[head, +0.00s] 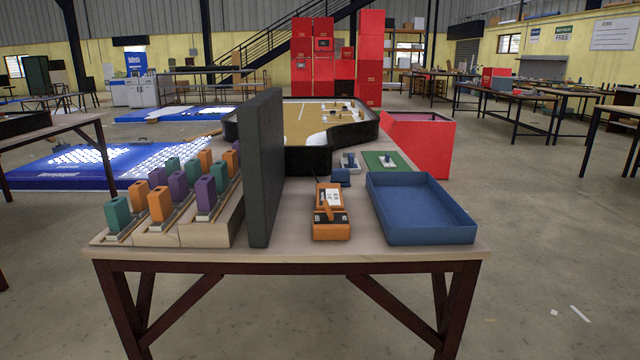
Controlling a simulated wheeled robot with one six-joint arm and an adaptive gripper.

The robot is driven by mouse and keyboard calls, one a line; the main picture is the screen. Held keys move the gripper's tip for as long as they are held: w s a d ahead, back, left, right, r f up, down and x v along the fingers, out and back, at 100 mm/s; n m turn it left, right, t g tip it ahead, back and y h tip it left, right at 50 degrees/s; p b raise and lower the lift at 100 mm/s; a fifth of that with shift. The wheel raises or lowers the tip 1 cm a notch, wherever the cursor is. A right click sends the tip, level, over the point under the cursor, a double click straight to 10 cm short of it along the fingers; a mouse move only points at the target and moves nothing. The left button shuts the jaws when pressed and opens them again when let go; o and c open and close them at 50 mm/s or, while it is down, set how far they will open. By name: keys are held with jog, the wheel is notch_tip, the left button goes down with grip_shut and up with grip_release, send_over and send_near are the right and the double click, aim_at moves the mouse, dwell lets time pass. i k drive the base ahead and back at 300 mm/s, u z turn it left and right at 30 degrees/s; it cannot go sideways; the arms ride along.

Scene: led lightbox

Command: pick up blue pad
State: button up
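A small dark blue block (341,177), which looks like the blue pad, lies on the wooden table (200,256) near its middle. It is behind the orange device and just left of the blue tray. It is small in the picture, so its exact shape is hard to tell. My gripper is not in view.
A shallow blue tray (430,236) stands at right, apparently empty. An orange device (331,230) sits at front centre. A tall dark panel (262,170) separates it from wooden racks with coloured blocks (160,204). Behind are a green pad (398,162) and a red box (435,150).

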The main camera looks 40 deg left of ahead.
aim_at(341, 176)
jog(key=u, duration=1.6)
